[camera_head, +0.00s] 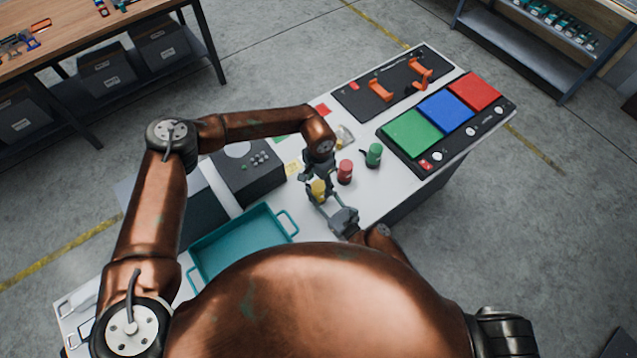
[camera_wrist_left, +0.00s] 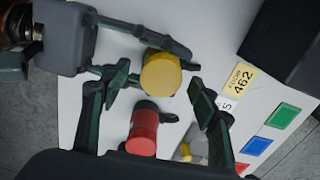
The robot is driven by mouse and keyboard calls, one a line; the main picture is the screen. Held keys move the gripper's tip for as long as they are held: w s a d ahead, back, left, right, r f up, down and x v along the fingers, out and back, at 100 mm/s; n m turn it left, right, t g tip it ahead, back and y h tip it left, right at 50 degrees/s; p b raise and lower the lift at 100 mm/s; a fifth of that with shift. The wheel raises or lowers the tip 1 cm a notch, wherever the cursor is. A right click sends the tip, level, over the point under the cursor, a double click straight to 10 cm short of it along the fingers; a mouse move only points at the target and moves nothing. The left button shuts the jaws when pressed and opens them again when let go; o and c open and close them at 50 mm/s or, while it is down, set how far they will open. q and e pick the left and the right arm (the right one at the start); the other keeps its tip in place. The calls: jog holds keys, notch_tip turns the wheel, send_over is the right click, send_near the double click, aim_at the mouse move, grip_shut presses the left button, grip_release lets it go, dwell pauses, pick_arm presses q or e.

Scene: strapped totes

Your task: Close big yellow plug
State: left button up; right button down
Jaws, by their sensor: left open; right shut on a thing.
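The big yellow plug (camera_head: 318,188) stands on the white table; its round yellow top shows in the left wrist view (camera_wrist_left: 160,74). My right gripper (camera_head: 322,199) reaches in from the front and is shut on the plug, its fingers on either side below the top. My left gripper (camera_head: 316,180) points down over the plug. It is open, its fingers apart on both sides of the yellow top in the left wrist view. Whether they touch it, and the plug's lower part, I cannot see.
A red plug (camera_head: 345,172) stands close by on the right, and a green one (camera_head: 374,154) beyond it. A teal tray (camera_head: 243,243) and a dark box (camera_head: 248,175) lie to the left. Panels with coloured pads (camera_head: 447,112) and orange handles (camera_head: 385,86) fill the far end.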

pick_arm(q)
jog(key=shift+r, duration=2.25)
jog(key=shift+c, duration=0.4)
